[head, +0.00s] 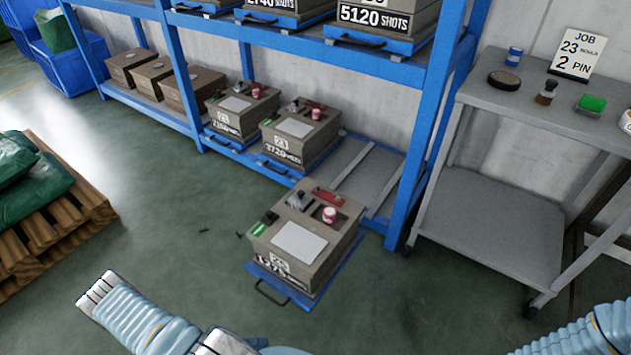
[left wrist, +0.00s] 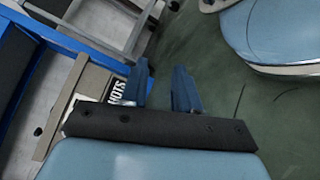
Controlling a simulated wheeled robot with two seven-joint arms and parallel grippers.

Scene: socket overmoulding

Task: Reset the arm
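My left arm (head: 140,315) comes in low at the left of the head view, bent over the floor in front of the pulled-out mould. In the left wrist view my left gripper (left wrist: 161,78) has its two blue fingers apart, with nothing held between them. A mould block labelled in SHOTS (left wrist: 92,88) lies beyond and left of the fingers. My right arm (head: 580,335) shows only in part at the bottom right corner of the head view; its gripper is out of the picture.
A mould (head: 305,240) sits on a blue tray (head: 280,288) pulled out from the blue rack (head: 400,200). Other moulds stand on its shelves. A grey cart (head: 490,225) is at right, a pallet with green sacks (head: 40,190) at left. Floor between is mostly clear.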

